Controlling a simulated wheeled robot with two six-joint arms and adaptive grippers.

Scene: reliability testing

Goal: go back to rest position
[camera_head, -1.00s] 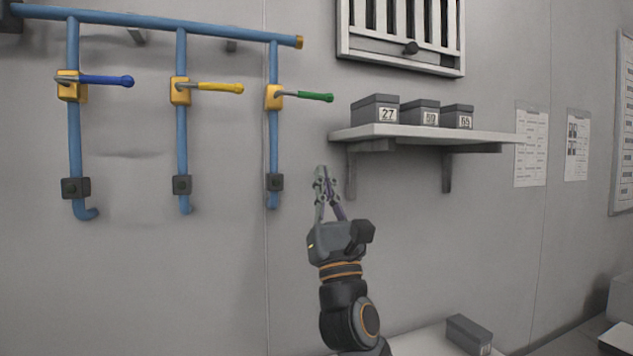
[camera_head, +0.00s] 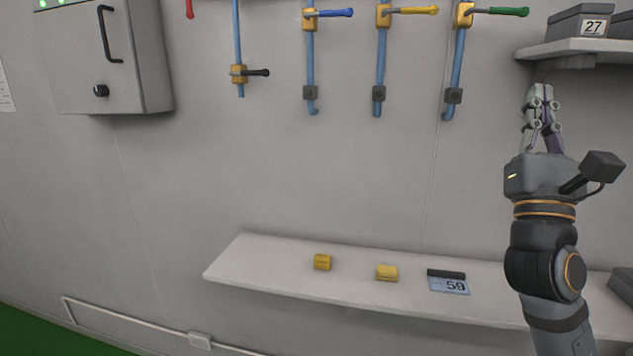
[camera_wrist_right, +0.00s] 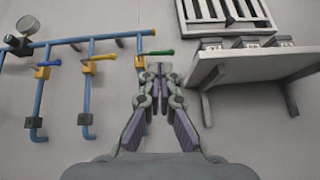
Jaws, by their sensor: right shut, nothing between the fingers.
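My right gripper (camera_head: 541,98) is raised at the right of the head view, just below the wall shelf with the numbered box. Its fingertips are together and hold nothing. In the right wrist view the gripper (camera_wrist_right: 157,70) points up along the wall, between the pipes on the left and the shelf on the right. The valve with the green handle (camera_head: 500,11) is up and to the left of it in the head view. My left gripper does not show.
Blue pipes carry valves with blue (camera_head: 335,13) and yellow (camera_head: 415,10) handles. The wall shelf (camera_head: 580,50) bears box 27 (camera_head: 577,24). A lower shelf (camera_head: 250,262) holds two yellow blocks (camera_head: 322,262) and a card marked 59 (camera_head: 448,285). A grey cabinet (camera_head: 85,60) hangs left.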

